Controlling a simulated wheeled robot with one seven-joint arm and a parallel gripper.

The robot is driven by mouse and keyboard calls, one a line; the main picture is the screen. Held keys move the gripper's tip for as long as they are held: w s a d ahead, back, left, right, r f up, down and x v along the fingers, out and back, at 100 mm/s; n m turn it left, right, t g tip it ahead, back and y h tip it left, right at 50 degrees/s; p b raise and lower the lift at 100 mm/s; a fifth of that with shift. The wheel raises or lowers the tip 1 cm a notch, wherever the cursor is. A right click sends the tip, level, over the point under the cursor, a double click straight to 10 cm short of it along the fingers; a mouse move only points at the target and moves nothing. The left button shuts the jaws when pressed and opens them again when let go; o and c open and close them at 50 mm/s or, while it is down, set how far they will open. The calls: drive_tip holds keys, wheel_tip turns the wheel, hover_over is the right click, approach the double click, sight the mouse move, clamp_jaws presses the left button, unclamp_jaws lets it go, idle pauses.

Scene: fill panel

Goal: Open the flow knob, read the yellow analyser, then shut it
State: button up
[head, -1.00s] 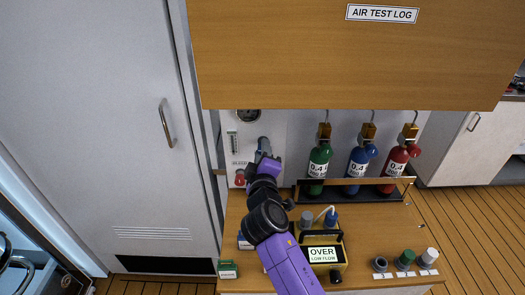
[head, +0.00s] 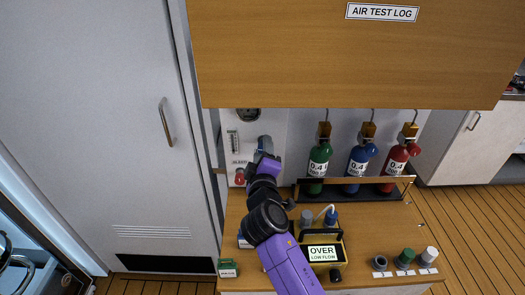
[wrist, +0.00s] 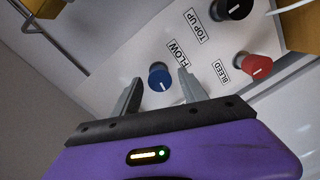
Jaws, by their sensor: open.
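The blue flow knob (wrist: 160,76) sits on the white panel beside the FLOW label in the wrist view. Its white pointer line shows on its face. My gripper (wrist: 160,80) is open, with one finger on each side of the knob's outline; I cannot tell whether the fingers reach around it or stop short. In the head view my gripper (head: 264,146) is at the panel and hides the flow knob. The yellow analyser (head: 322,253) stands on the bench, its screen reading OVER and LOW FLOW.
A red BLEED knob (wrist: 253,66) and a black TOP UP knob (wrist: 230,8) are close by on the panel. Green (head: 318,165), blue (head: 358,165) and red (head: 394,165) bottles stand in a rack to the right. A wooden cabinet (head: 330,60) overhangs the panel.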

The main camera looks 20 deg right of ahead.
drive_tip(key=v, duration=0.7)
drive_tip(key=shift+s+b, duration=0.3)
drive_tip(key=shift+b, duration=0.15)
drive_tip(key=shift+a+r, duration=0.1)
drive_tip(key=a+r+t+y, duration=0.2)
drive_tip(key=a+r+y, duration=0.1)
drive_tip(key=a, duration=0.1)
drive_tip(key=s+f+m+y, duration=0.2)
drive_tip(key=s+f+y, duration=0.25)
drive_tip(key=s, duration=0.85)
drive_tip(key=s+d+f+m+g, duration=0.1)
drive_tip(key=s+d+m, duration=0.1)
drive_tip(key=s, duration=0.9)
drive_tip(key=s+d+f+m+g+h, duration=0.1)
drive_tip(key=s+d+f+m, duration=0.1)
drive_tip(key=s, duration=0.9)
drive_tip(key=s+d+f+m+g+h, duration=0.1)
drive_tip(key=s+d+m, duration=0.2)
drive_tip(key=s, duration=0.8)
drive_tip(key=shift+f+m+g, duration=0.25)
drive_tip(key=shift+m+g, duration=0.05)
drive_tip(key=shift+g, duration=0.1)
